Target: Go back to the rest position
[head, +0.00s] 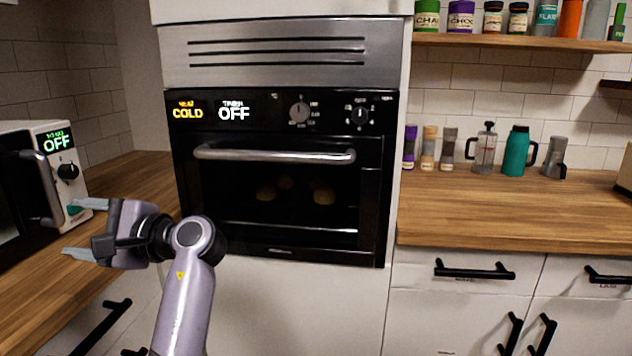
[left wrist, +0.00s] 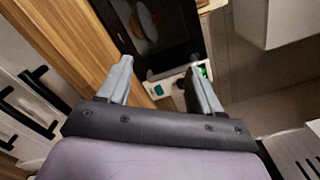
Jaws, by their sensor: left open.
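My left gripper (head: 82,228) is in the head view at the left, in front of the microwave (head: 62,165) and over the left counter. Its two fingers are spread apart with nothing between them. In the left wrist view the open fingers (left wrist: 165,88) point toward the microwave (left wrist: 178,85), whose dark door shows beyond them. My right gripper is in neither view.
A built-in oven (head: 280,180) with a closed door and a long handle stands in the middle. Wooden counters lie left (head: 130,180) and right (head: 520,215). Jars, a French press (head: 485,150) and a teal bottle (head: 516,152) stand at the right.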

